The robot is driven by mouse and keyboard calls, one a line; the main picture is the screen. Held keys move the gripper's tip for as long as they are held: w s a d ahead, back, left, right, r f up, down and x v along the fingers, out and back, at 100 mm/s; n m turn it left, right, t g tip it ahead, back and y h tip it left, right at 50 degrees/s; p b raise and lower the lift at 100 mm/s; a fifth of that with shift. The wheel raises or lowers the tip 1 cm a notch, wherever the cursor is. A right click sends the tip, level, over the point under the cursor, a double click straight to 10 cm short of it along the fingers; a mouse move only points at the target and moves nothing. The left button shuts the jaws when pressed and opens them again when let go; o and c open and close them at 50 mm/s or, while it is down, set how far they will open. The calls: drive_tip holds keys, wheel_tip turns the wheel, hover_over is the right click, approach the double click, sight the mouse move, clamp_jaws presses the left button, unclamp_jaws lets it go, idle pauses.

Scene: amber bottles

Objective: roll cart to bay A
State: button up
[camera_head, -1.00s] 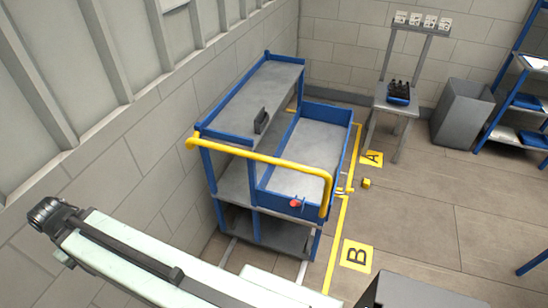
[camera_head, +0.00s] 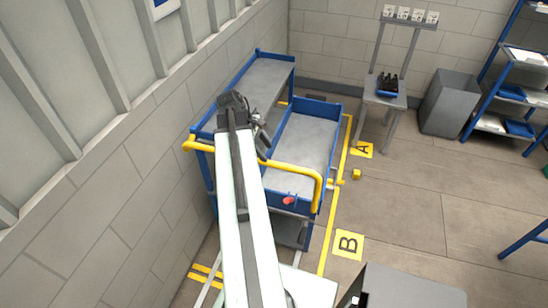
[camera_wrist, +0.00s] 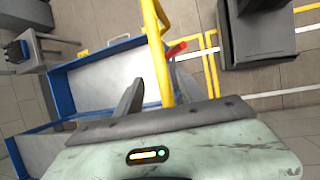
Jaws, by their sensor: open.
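The blue-and-grey cart (camera_head: 308,135) stands near the left wall, with its yellow handle (camera_head: 300,168) toward me. A yellow floor line runs along its right side. The label A (camera_head: 361,150) lies beyond that line near the cart's far part, and label B (camera_head: 348,245) lies nearer me. My gripper (camera_head: 262,142) is over the cart's near end at the handle. In the wrist view my gripper (camera_wrist: 157,76) is open, with the yellow handle (camera_wrist: 154,35) passing between its dark fingers. Whether they touch it I cannot tell. My arm hides part of the cart.
A red knob (camera_head: 289,200) is on the cart's near end. A small yellow block (camera_head: 357,174) lies on the floor right of the line. A small stand (camera_head: 390,99), a grey bin (camera_head: 450,102) and a blue shelf (camera_head: 512,95) are at the back right. Floor at right is mostly clear.

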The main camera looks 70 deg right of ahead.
sight(274, 163)
drive_tip(key=b+x, duration=0.7)
drive_tip(key=x, duration=0.1)
drive_tip(key=shift+w+f, duration=0.1)
clamp_jaws()
idle(1.2)
